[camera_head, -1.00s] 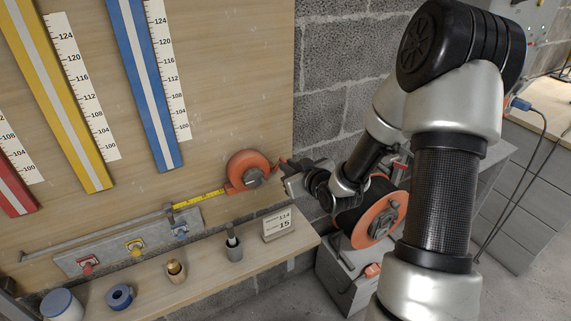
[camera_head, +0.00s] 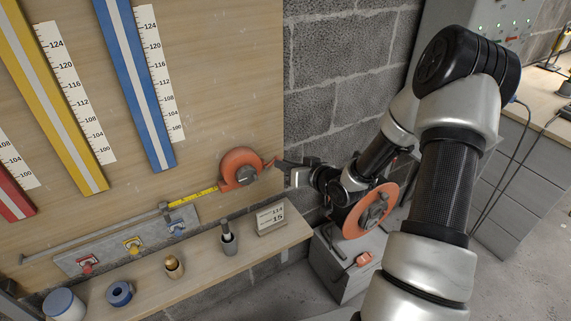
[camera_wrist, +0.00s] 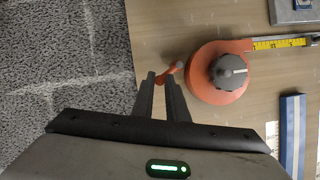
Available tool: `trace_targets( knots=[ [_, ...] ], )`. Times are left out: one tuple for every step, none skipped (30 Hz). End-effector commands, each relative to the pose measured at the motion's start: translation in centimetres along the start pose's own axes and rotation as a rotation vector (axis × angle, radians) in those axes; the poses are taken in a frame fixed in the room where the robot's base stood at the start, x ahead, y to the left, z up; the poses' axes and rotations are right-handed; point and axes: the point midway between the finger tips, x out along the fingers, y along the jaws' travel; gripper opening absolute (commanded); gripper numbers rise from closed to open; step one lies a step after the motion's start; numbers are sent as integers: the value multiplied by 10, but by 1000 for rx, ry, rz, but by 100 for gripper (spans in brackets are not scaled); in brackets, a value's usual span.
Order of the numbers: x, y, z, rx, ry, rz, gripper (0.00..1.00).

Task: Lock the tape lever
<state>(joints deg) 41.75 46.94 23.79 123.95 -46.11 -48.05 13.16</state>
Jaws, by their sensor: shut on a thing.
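The orange tape measure (camera_head: 240,167) with a grey knob hangs on the wooden board, its yellow tape (camera_head: 194,197) drawn out to the left. It also shows in the wrist view (camera_wrist: 207,85). The small red tape lever (camera_head: 269,163) sticks out from the right side of the case. In the wrist view the lever (camera_wrist: 165,76) reaches to between my fingertips. My gripper (camera_head: 279,165) is shut on the lever's outer end; its fingers (camera_wrist: 161,82) stand beside the case, a little apart from it. The exact contact is small and hard to see.
An orange reel (camera_head: 371,211) stands below my arm. The grey block wall (camera_head: 338,75) is right of the board.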

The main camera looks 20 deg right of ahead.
Motion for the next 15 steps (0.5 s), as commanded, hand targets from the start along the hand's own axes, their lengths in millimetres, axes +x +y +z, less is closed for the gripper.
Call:
trace_targets(
  knots=[
    [1, 0, -2, 0, 4, 1, 0],
    [1, 0, -2, 0, 4, 1, 0],
    [1, 0, -2, -1, 4, 1, 0],
    [1, 0, -2, -1, 4, 1, 0],
    [1, 0, -2, -1, 4, 1, 0],
    [1, 0, -2, -1, 4, 1, 0],
    [1, 0, -2, -1, 4, 1, 18],
    [1, 0, -1, -1, 3, 1, 23],
    [1, 0, -1, -1, 3, 1, 30],
    [1, 0, -1, -1, 3, 1, 32],
    [0, 0, -1, -1, 2, 1, 32],
    [0, 0, -1, -1, 2, 1, 32],
    [0, 0, -1, -1, 2, 1, 32],
    [0, 0, -1, -1, 2, 1, 32],
    [0, 0, -1, -1, 1, 1, 32]
  ],
)
